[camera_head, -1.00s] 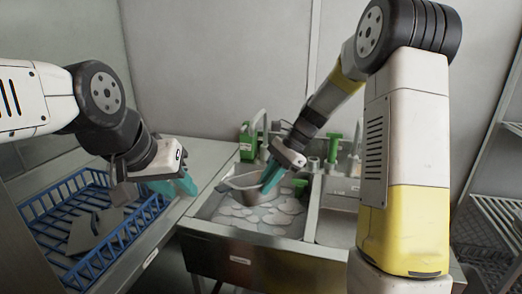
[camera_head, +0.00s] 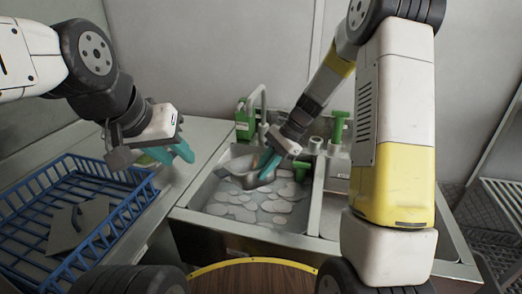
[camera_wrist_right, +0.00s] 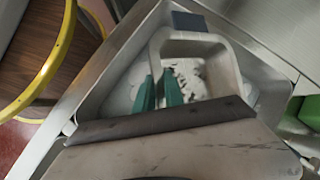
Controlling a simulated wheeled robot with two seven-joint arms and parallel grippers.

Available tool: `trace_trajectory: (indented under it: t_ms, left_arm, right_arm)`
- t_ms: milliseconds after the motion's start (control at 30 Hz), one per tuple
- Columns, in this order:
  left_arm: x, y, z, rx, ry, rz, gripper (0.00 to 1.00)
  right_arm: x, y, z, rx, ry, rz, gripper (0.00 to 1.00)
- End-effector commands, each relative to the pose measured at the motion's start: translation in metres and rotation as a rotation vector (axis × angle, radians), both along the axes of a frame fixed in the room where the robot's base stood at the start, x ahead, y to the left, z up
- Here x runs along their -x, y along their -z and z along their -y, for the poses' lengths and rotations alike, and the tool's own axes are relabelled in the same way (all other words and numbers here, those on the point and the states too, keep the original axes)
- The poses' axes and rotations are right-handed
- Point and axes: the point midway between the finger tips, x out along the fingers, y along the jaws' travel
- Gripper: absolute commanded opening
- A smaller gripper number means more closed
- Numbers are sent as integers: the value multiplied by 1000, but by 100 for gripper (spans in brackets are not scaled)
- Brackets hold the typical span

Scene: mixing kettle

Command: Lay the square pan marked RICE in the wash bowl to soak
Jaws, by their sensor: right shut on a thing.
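A grey metal square pan (camera_head: 245,172) is at the back of the left sink basin, the wash bowl (camera_head: 218,224), which holds water with pale foam patches. My right gripper (camera_head: 270,163) is shut on the pan's rim, and its teal fingers show in the right wrist view (camera_wrist_right: 160,92). The pan (camera_wrist_right: 231,62) has a dark blank-looking tag at its far edge there; no RICE lettering is readable. I cannot tell whether its bottom touches the water. My left gripper (camera_head: 170,153) hangs empty above the counter, its finger gap unclear.
A blue wire rack (camera_head: 110,238) with grey flat pieces (camera_head: 77,226) stands on the left counter. Green-handled taps (camera_head: 338,125) line the sink's back. A round wooden top with a yellow rim (camera_head: 255,262) is in front. Wire shelving (camera_head: 500,200) stands right.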

Motion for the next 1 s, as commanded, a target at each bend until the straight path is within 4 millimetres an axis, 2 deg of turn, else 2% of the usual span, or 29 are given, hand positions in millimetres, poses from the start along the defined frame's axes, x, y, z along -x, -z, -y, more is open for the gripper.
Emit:
trace_trajectory:
  t_ms: [1000]
  left_arm:
    - [0,0,0,0,0,0,33]
  right_arm:
    - [0,154,0,-1,1,-2,0]
